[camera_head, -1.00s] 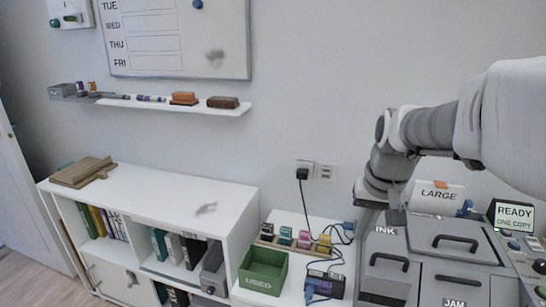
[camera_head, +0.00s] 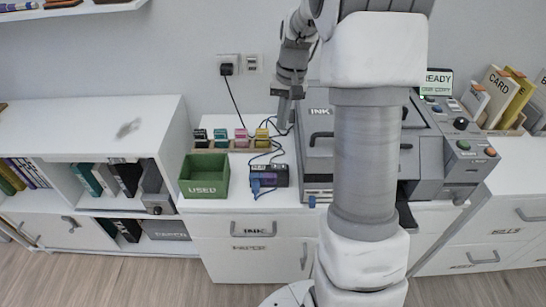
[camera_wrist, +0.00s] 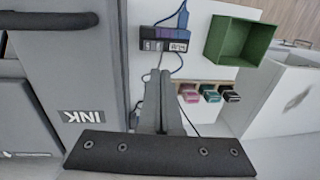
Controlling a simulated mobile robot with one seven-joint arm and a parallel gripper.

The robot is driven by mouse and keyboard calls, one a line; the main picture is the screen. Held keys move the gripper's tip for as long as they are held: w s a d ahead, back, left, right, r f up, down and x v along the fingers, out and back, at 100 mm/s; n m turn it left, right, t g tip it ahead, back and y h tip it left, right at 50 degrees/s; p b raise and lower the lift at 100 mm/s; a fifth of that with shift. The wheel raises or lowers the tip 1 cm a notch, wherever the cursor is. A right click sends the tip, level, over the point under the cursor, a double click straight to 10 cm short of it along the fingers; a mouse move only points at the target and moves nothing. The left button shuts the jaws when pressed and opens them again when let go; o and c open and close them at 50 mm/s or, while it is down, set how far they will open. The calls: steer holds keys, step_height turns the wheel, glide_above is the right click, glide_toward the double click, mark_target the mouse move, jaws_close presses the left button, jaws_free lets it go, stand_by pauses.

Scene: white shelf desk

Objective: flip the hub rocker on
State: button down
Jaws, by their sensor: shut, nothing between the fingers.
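The hub is a small dark box with a blue-purple part (camera_head: 268,176) on the white cabinet top, right of the green bin, with cables running to it. In the wrist view the hub (camera_wrist: 164,45) lies beyond my fingertips, with small light markings on its near face. I cannot make out the rocker or its position. My gripper (camera_head: 288,97) is above the cabinet's back, left of the printer. In the wrist view my gripper (camera_wrist: 162,72) is shut and empty, its fingers pointing toward the hub; contact is not visible.
A green bin marked USED (camera_head: 205,176) stands left of the hub. A rack with coloured ink cartridges (camera_head: 221,137) is behind it. The grey printer (camera_head: 318,150) is close on the right. A black plug (camera_head: 226,68) hangs a cable down the wall.

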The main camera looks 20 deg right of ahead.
mark_target(274, 166)
steer(key=shift+f, duration=0.1)
steer(key=f+b, duration=0.1)
steer(key=f, duration=0.3)
steer(key=a+f+b, duration=0.1)
steer(key=f, duration=0.4)
steer(key=f+b, duration=0.1)
steer(key=f, duration=0.3)
steer(key=shift+w+a+f+b, duration=0.3)
steer(key=shift+w+f+b, duration=0.05)
steer(key=shift+a+f, duration=0.1)
steer(key=shift+f, duration=0.15)
steer(key=shift+s, duration=0.1)
steer(key=shift+s+d+r, duration=0.2)
steer(key=shift+d, duration=0.55)
